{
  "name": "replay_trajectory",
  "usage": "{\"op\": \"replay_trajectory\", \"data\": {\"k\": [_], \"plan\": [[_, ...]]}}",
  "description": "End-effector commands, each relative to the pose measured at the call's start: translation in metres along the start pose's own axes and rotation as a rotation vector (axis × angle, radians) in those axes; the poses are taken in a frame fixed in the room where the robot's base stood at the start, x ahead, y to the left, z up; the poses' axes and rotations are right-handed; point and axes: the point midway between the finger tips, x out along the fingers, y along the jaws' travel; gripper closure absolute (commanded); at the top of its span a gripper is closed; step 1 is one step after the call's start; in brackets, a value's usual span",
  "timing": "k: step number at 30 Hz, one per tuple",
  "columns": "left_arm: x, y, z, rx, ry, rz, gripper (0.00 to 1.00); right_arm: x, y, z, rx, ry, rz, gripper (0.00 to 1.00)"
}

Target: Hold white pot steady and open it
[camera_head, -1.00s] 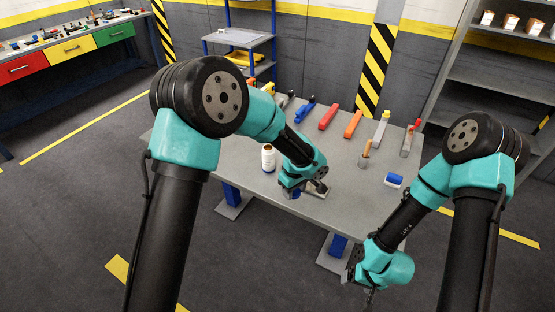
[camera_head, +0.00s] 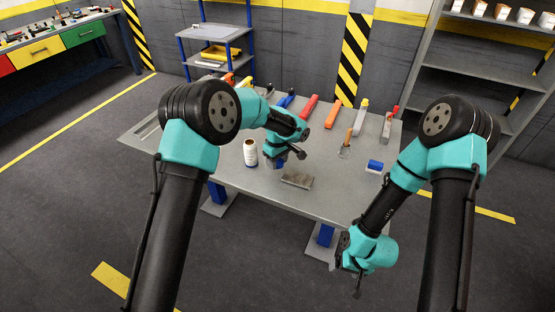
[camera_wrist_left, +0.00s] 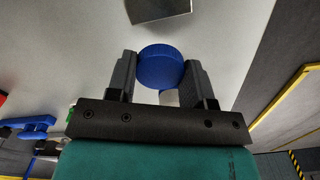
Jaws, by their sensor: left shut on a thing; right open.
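A round blue lid (camera_wrist_left: 160,66) sits between the two fingers of my left gripper (camera_wrist_left: 160,80) in the left wrist view. A small white part (camera_wrist_left: 169,98) shows just below it, likely the white pot; most of it is hidden. In the head view my left gripper (camera_head: 284,160) is over the middle of the table, with a bit of blue at its jaws. I cannot tell whether the held thing touches the table. My right gripper (camera_head: 346,279) is open and empty, low in front of the table's front edge.
A white bottle (camera_head: 250,153) stands just left of my left gripper. A grey metal block (camera_head: 297,181) lies in front of it. A blue-and-white item (camera_head: 375,165) and a brush-like tool (camera_head: 345,148) are at the right. Several tools line the table's (camera_head: 320,205) back edge.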

Motion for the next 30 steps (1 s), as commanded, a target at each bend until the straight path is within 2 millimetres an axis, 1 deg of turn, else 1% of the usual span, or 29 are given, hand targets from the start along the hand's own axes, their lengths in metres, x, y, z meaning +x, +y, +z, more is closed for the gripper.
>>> {"op": "replay_trajectory", "data": {"k": [3, 9, 20, 24, 30], "plan": [[0.003, 0.013, -0.014, -0.002, 0.0, 0.001, 0.81, 0.0, 0.0, 0.0, 0.0, 0.0, 0.0, 0.19], [0.004, 0.027, -0.029, -0.001, 0.0, 0.001, 0.81, 0.0, 0.0, 0.0, 0.0, 0.0, 0.0, 0.19], [0.004, 0.029, -0.031, 0.0, 0.0, 0.0, 0.81, 0.0, 0.0, 0.0, 0.0, 0.0, 0.0, 0.19], [0.005, 0.033, -0.036, 0.0, 0.0, 0.001, 0.81, 0.0, 0.0, 0.0, 0.0, 0.0, 0.0, 0.19], [0.034, 0.032, -0.035, 0.0, -0.002, -0.002, 0.81, 0.0, 0.0, 0.0, 0.0, 0.0, 0.0, 0.19]]}}
